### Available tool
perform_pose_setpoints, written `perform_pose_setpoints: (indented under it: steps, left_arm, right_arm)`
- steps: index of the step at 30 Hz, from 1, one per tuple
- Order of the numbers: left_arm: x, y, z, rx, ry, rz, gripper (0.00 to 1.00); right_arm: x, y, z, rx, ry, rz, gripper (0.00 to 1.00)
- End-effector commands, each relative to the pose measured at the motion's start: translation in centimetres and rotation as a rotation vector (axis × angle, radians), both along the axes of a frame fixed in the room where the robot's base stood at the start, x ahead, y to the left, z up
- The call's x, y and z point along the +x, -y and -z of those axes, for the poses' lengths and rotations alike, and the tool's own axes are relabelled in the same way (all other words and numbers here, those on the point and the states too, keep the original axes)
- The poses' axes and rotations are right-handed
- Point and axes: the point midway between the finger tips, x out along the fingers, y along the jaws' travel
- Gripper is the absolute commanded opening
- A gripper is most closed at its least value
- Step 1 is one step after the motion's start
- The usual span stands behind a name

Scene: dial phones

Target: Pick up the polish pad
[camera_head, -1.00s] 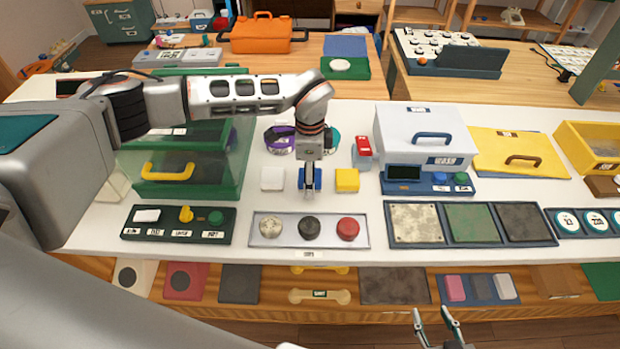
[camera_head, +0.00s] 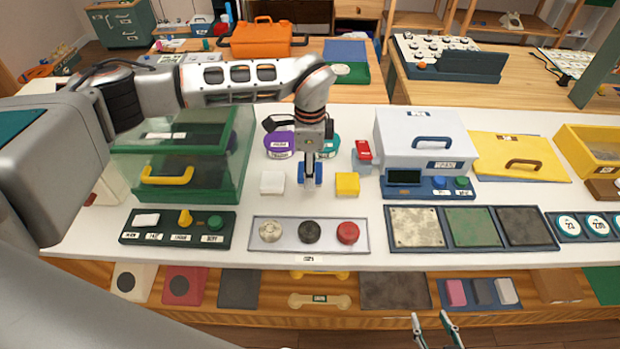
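Three small square pads stand in a row on the white table: a white one (camera_head: 272,183), a blue one (camera_head: 318,174) and a yellow one (camera_head: 347,184). My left gripper (camera_head: 310,182) points down at the blue pad and seems shut on it, covering its middle. The blue pad sits a little higher in the picture than its neighbours, so it seems slightly raised. No readable label shows which pad is the polish pad. My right gripper (camera_head: 432,320) is at the bottom edge, open and empty, in front of the table.
A grey tray (camera_head: 260,245) with three round knobs lies in front of the pads. Purple (camera_head: 278,141) and teal round tins stand behind. A green glass-sided case (camera_head: 215,185) is left, and a white lidded box (camera_head: 400,140) right. A panel with three plates (camera_head: 470,246) lies front right.

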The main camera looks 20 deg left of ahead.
Motion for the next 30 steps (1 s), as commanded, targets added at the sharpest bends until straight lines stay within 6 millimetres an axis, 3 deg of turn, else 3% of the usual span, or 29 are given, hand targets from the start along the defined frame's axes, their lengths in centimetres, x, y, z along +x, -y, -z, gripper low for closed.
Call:
perform_pose_setpoints:
  steps: [9, 15, 21, 30]
  left_arm:
    - [0.2, 0.0, -8.8, 0.0, 0.006, 0.0, 0.2]
    - [0.1, 0.0, -13.1, 0.001, 0.004, -0.001, 0.2]
    - [0.0, 0.0, -15.4, 0.0, 0.001, 0.0, 0.2]
    - [0.0, 0.0, -16.1, 0.001, 0.0, 0.0, 0.2]
  right_arm:
    - [0.2, -0.2, 0.5, 0.003, 0.01, -0.003, 0.4]
    - [0.1, 0.0, 1.2, 0.0, 0.006, -0.004, 0.4]
    - [-0.1, 0.0, 1.7, -0.001, 0.0, -0.003, 0.4]
    - [-0.1, 0.1, 1.7, -0.002, -0.001, -0.002, 0.4]
